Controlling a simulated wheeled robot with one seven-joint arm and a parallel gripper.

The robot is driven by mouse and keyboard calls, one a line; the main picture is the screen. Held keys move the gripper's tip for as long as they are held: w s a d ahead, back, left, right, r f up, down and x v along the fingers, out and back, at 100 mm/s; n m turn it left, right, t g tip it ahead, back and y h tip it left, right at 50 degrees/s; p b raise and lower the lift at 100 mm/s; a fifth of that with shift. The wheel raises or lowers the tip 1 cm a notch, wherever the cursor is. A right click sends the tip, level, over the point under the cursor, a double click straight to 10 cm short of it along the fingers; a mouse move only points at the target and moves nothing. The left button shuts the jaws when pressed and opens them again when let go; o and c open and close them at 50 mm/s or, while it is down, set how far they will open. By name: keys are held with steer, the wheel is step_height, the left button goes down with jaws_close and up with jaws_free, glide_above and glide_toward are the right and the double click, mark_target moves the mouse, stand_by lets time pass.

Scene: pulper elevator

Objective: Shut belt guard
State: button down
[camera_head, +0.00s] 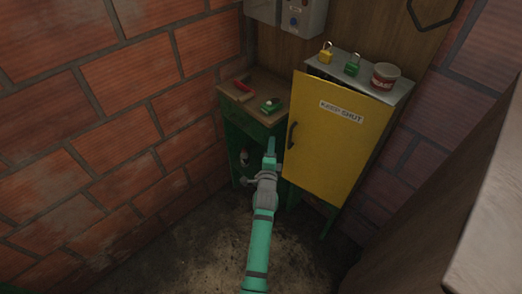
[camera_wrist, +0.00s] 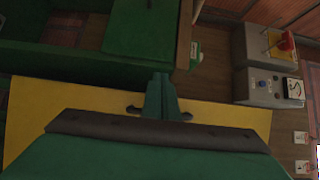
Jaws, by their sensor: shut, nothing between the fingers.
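The belt guard (camera_head: 335,140) is a yellow door marked KEEP SHUT, with a dark handle (camera_head: 291,135) at its left edge. It stands slightly ajar, its left edge out from the grey-topped cabinet (camera_head: 345,72). In the wrist view the yellow panel (camera_wrist: 40,120) lies behind my gripper (camera_wrist: 162,90). My fingers are shut and empty. In the head view my gripper (camera_head: 270,150) is just left of the door's handle edge. Dark bits show on both sides of the fingers in the wrist view. I cannot tell whether the fingers touch the door.
A green bench (camera_head: 262,84) with a red-handled tool and a small green item stands left of the cabinet. Two padlocks and a red tub (camera_head: 385,75) sit on the cabinet. Grey control boxes (camera_head: 302,17) hang behind. Brick walls enclose the corner; the floor in front is bare.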

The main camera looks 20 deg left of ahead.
steer(key=shift+s+a, duration=0.7)
steer(key=shift+s, duration=0.35)
steer(key=shift+s+a, duration=0.7)
steer(key=shift+s, duration=0.3)
